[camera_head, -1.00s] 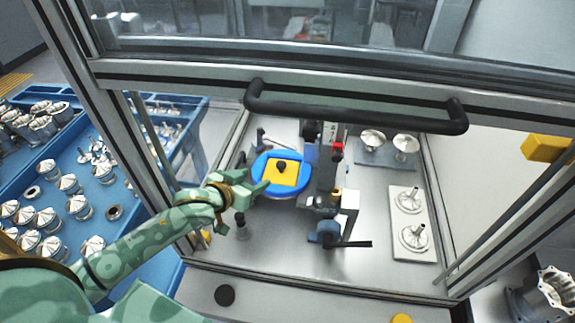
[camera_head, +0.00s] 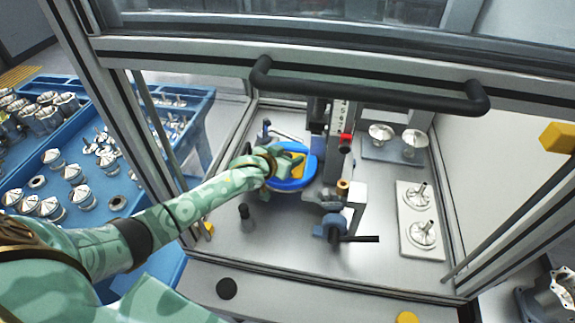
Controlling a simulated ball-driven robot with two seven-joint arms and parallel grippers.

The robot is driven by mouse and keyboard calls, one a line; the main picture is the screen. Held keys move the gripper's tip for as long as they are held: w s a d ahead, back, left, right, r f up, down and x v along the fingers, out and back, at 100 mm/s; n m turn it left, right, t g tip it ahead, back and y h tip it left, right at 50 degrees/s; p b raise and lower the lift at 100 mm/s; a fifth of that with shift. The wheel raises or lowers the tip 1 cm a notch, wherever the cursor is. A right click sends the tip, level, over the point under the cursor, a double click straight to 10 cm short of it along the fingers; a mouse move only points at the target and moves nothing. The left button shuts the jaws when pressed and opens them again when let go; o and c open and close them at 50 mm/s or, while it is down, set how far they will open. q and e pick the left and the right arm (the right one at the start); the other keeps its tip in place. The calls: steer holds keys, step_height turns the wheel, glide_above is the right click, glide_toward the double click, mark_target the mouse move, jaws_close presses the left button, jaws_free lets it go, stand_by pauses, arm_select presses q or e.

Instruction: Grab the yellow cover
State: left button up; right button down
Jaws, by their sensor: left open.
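The yellow cover (camera_head: 299,159) lies on a round blue plate (camera_head: 310,170) inside the framed cabinet. My left gripper (camera_head: 287,160) is over the left part of the plate and hides much of the cover and its black knob. The gripper is open; I cannot tell whether its fingers touch the cover. My right gripper is not in view.
A black handle bar (camera_head: 370,92) crosses the raised cabinet door above. A grey fixture with a black lever (camera_head: 358,239) stands right of the plate. Metal parts sit on a white board (camera_head: 420,244) at right. Blue trays (camera_head: 95,205) of metal parts are at left.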

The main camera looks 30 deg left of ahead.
arm_select(q)
steer(key=shift+s, duration=0.15)
steer(key=shift+c, duration=0.6)
steer(key=c, duration=1)
